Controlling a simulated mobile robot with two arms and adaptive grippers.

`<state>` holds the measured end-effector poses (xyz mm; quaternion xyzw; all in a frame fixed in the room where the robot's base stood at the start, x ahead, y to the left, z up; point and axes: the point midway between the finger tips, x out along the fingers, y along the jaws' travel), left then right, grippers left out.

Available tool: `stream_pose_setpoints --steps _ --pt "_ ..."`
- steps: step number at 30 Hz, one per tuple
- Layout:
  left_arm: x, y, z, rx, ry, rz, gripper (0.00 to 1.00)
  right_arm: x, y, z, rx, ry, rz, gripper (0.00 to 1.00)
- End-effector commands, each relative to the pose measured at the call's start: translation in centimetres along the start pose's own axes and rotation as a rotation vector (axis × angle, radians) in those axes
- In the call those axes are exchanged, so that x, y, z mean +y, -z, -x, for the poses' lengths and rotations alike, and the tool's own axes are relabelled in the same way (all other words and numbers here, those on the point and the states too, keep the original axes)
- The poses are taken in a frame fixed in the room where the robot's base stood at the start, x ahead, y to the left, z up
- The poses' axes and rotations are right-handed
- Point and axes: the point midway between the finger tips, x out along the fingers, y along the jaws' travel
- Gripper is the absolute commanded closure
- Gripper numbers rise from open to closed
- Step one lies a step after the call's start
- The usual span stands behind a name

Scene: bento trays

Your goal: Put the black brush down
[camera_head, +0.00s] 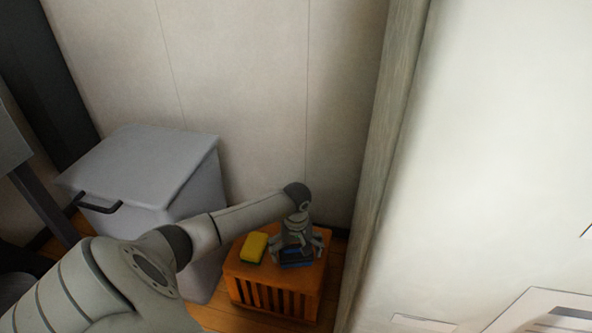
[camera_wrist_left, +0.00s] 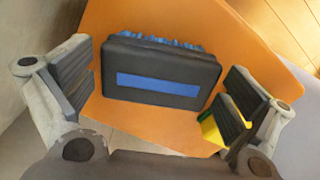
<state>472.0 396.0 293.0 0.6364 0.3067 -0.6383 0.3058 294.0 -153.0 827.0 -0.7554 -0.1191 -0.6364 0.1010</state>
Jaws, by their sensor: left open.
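The black brush (camera_wrist_left: 125,80), a dark block with a blue stripe and blue bristles along one edge, lies on the orange wooden stool (camera_wrist_left: 205,30). In the head view the brush (camera_head: 297,264) shows partly under my left gripper (camera_head: 296,256), on the top of the stool (camera_head: 240,270). My left gripper (camera_wrist_left: 165,95) is open, with its fingers on either side of the brush and a gap on both sides in the left wrist view. My right gripper is in neither view.
A yellow sponge (camera_head: 254,246) lies on the stool left of the brush; it also shows by the right finger in the wrist view (camera_wrist_left: 210,130). A grey lidded bin (camera_head: 150,165) stands to the left. A wooden post (camera_head: 385,130) stands close on the right.

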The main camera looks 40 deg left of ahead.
Motion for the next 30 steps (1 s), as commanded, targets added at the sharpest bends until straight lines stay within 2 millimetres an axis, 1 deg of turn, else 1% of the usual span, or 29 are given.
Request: stream_pose_setpoints --steps 1,2,3,9,12,15,18,30 --pt "-0.1 0.2 1.7 0.006 0.0 -0.001 0.0 0.0 -0.1 0.1 -0.032 -0.008 -0.002 0.0" --pt "0.0 0.2 2.4 0.005 -0.001 -0.001 0.0 0.0 0.0 0.2 -0.04 -0.011 -0.003 0.0" --pt "0.0 0.2 3.4 0.007 -0.001 -0.002 0.0 0.0 0.1 -0.2 -0.037 -0.011 -0.003 0.0" --pt "0.0 0.2 7.6 0.005 -0.001 -0.001 0.0 0.0 0.4 -1.6 -0.038 -0.011 -0.004 0.0" --pt "0.0 0.1 9.0 0.003 0.0 -0.001 0.0 0.0 0.5 -2.0 -0.039 -0.011 -0.004 0.0" --pt "0.0 0.1 10.0 0.003 0.0 0.001 0.0 0.0 0.5 -2.3 -0.041 -0.01 -0.004 0.0" --pt "0.0 0.0 10.5 0.001 -0.001 0.0 0.0 0.0 0.5 -2.4 -0.043 -0.01 -0.004 0.0" --pt "0.0 0.0 10.5 0.001 0.0 0.0 0.0 0.0 0.4 -2.4 -0.044 -0.01 -0.004 0.0"
